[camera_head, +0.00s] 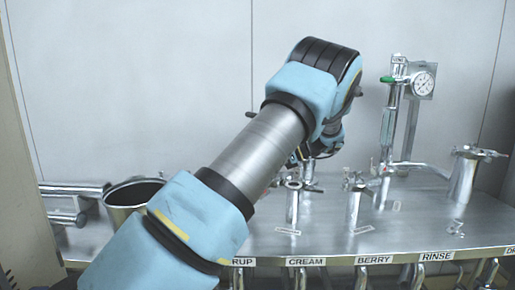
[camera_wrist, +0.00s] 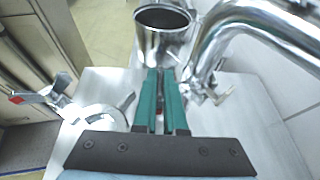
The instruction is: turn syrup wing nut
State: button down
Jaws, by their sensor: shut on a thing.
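My gripper (camera_wrist: 160,78) shows in the wrist view as two green fingers close together, shut on a narrow metal piece between them, which looks like the syrup wing nut; the fingers cover most of it. A shiny curved pipe (camera_wrist: 225,30) rises just right of the fingers, with small metal fittings (camera_wrist: 205,92) at its foot. In the head view my arm crosses the bench and hides my fingertips and the syrup station. Only the end of the syrup label (camera_head: 243,262) shows on the bench's front edge.
An open steel pot (camera_head: 133,192) stands at the left and also shows beyond my fingertips in the wrist view (camera_wrist: 163,45). Cream (camera_head: 292,205) and berry (camera_head: 354,208) posts stand right of my arm. A gauge (camera_head: 423,83) and a lidded canister (camera_head: 463,178) are further right.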

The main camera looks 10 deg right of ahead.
jog(key=n+g+p, duration=0.3)
jog(key=g+p, duration=0.1)
jog(key=shift+r+n+y, duration=0.25)
jog(key=shift+n+y, duration=0.05)
jog(key=n+g+p, duration=0.1)
jog(key=p, duration=0.1)
jog(key=shift+g+p, duration=0.3)
jog(key=n+g+p, duration=0.2)
jog(key=p, duration=0.3)
jog(key=shift+r, duration=0.1)
jog(key=shift+h+p, duration=0.4)
jog(key=shift+p, duration=0.25)
jog(key=shift+f+n+g+p, duration=0.35)
jog(key=shift+n+g+p, duration=0.2)
jog(key=shift+p, duration=0.6)
jog(key=c, duration=1)
grip_release()
jog(key=shift+d+r, duration=0.1)
